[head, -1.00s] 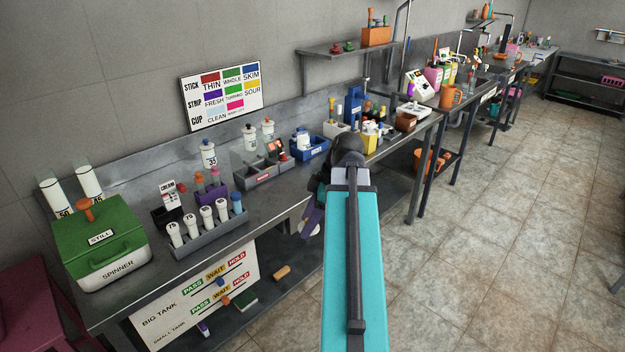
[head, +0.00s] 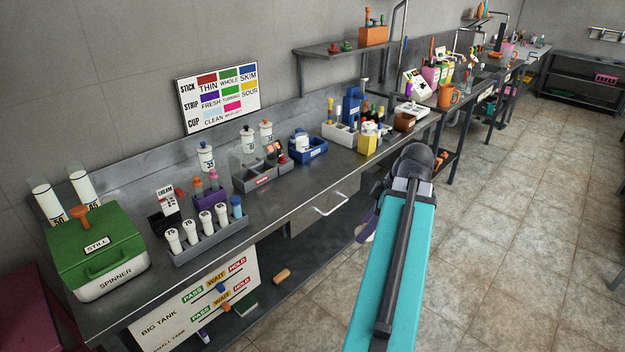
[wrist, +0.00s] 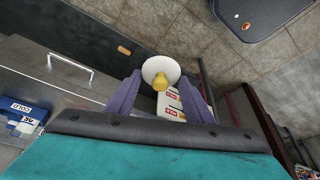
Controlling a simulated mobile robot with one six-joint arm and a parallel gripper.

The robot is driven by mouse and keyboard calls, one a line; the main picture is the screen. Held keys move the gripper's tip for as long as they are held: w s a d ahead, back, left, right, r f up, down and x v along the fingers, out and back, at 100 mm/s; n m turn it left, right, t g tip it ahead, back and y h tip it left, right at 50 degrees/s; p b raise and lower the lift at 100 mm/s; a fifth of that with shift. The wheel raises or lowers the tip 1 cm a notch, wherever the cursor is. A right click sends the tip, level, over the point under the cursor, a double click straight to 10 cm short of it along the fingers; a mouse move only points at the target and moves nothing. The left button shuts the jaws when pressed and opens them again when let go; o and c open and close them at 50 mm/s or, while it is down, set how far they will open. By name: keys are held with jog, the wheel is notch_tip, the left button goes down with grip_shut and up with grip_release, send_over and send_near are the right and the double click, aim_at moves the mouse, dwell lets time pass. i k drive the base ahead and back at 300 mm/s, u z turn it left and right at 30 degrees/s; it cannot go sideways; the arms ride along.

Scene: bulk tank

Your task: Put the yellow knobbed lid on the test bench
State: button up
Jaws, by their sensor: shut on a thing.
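The lid (wrist: 152,67), a pale round disc with a yellow knob (wrist: 160,83), is between the purple fingers of my gripper (wrist: 160,92) in the wrist view. My gripper is shut on it by the knob. In the head view my gripper (head: 366,226) is in front of the bench's front edge, over the floor side, and my arm mostly hides the lid. The long steel bench (head: 290,198) runs along the wall, with a clear strip of top near its front edge.
On the bench stand a green spinner (head: 95,245), a grey rack of white cups (head: 212,243), a grey bin (head: 262,178), a blue bin (head: 308,148) and a yellow bottle (head: 367,140). A drawer (head: 322,208) is in the bench front. Tiled floor lies open to the right.

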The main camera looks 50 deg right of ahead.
aim_at(306, 184)
jog(key=i, duration=0.9)
